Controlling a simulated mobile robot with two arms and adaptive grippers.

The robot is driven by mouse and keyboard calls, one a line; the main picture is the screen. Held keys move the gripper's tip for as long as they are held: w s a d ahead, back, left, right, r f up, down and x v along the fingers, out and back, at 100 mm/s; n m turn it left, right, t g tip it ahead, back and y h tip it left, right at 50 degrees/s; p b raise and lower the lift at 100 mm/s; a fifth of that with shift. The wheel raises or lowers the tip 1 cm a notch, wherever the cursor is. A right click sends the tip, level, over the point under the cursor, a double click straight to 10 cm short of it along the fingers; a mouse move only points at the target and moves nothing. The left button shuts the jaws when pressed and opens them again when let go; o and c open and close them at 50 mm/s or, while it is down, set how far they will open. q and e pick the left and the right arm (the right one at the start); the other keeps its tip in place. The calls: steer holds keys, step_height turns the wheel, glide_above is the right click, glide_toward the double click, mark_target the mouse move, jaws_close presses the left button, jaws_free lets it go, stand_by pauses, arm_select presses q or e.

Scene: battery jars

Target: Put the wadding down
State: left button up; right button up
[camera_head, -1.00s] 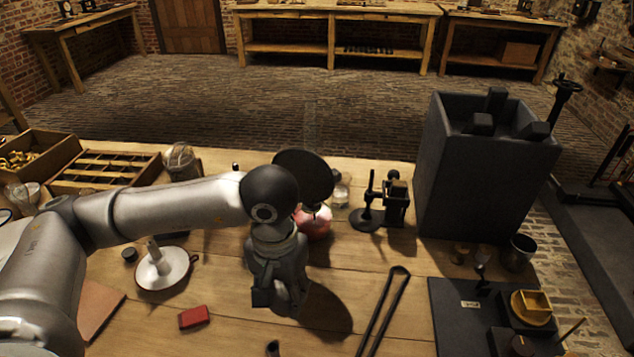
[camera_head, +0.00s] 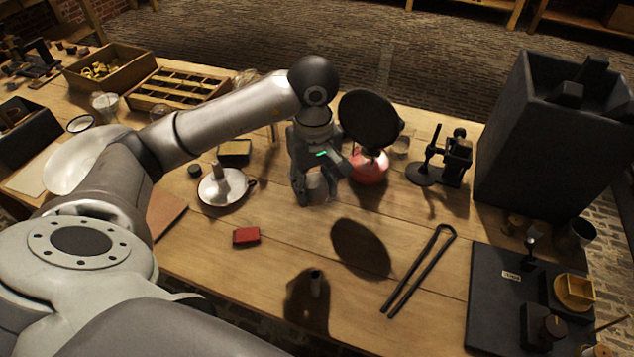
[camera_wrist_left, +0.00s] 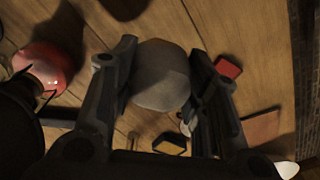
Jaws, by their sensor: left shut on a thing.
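The wadding (camera_wrist_left: 161,75) is a pale grey, rounded lump between the two fingers of my left gripper in the left wrist view. My left gripper (camera_head: 316,196) is shut on it, pointing down over the wooden table (camera_head: 290,228). In the head view a pale part of the wadding (camera_head: 318,187) shows between the fingers. I cannot tell whether its underside touches the table. My right gripper is not in view.
A red flask (camera_head: 369,167) under a dark round disc (camera_head: 369,120) stands just right of the gripper. A white candle dish (camera_head: 222,188) and red block (camera_head: 246,236) lie to the left. Tongs (camera_head: 418,270) lie front right. Bare table lies in front.

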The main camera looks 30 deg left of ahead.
arm_select(q)
steer(key=w+a+f, duration=0.1)
steer(key=w+f, duration=0.1)
steer(key=w, duration=0.1)
steer(key=w+a+f+p, duration=0.1)
steer(key=w+a+f, duration=0.1)
steer(key=w+f, duration=0.1)
steer(key=w+a+f+p, duration=0.1)
steer(key=w+a+f, duration=0.1)
steer(key=w, duration=0.1)
steer(key=shift+a+f, duration=0.2)
steer(key=shift+f, duration=0.15)
steer(key=shift+w+a+f, duration=0.2)
steer(key=shift+w+f, duration=0.05)
steer(key=shift+f, duration=0.15)
step_height(320, 180, down, 3)
steer(key=shift+r+p, duration=0.1)
steer(key=shift+p, duration=0.75)
steer(key=shift+w+f, duration=0.1)
steer(key=shift+f, duration=0.15)
